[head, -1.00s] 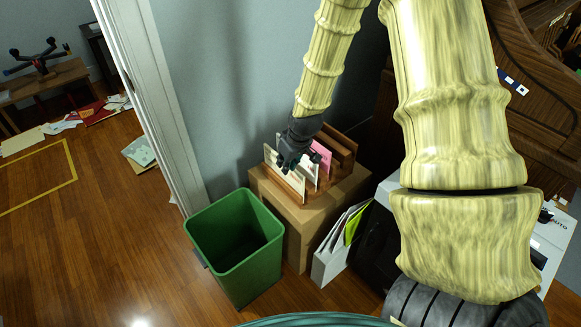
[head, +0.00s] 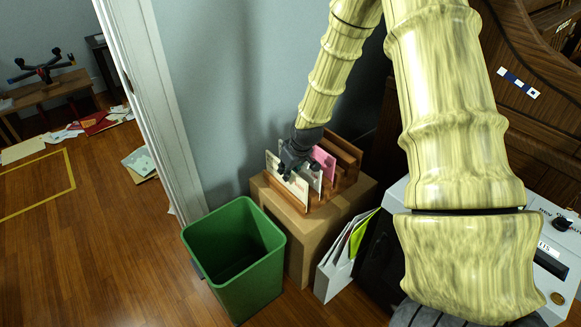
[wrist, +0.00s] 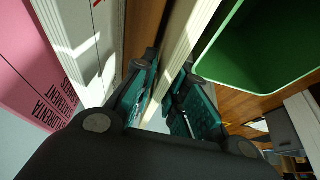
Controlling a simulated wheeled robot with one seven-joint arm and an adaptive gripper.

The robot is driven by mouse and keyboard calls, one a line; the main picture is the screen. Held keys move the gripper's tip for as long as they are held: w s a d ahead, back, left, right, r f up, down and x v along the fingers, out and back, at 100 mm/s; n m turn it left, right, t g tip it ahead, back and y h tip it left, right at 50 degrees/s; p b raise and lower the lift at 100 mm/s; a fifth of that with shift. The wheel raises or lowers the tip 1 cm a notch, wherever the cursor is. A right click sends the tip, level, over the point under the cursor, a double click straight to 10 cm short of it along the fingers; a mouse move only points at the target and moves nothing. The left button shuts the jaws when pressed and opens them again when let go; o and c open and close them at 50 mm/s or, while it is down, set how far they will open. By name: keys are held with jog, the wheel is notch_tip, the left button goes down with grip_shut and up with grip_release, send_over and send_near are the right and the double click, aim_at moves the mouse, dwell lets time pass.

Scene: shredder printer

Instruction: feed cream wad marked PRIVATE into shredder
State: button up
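The cream wad (wrist: 181,42) stands on edge at the front left of a wooden rack (head: 345,178); it also shows in the head view (head: 271,163). No PRIVATE mark is readable on it. My gripper (wrist: 167,78) is at the wad's top edge, with its teal-padded fingers drawn close on both sides of it. In the head view my gripper (head: 292,168) hides part of the wad. A pale-topped machine with a dark slot (head: 552,259), apparently the shredder, stands at the right, partly hidden by my arm.
A pink wad (wrist: 38,75) and a white one (wrist: 88,35) share the rack, on a cardboard box (head: 306,245). A green bin (head: 235,250) stands in front left. White folders (head: 338,268) lean at the box's right. A wall rises behind; open floor lies left.

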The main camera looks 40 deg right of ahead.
jog(key=shift+x, duration=1.5)
jog(key=shift+c, duration=0.3)
grip_shut()
jog(key=shift+r, duration=0.25)
jog(key=shift+r+p, duration=0.75)
jog(key=shift+r, duration=0.1)
notch_tip(320, 180, up, 10)
jog(key=p, duration=0.9)
jog(key=shift+r, duration=0.25)
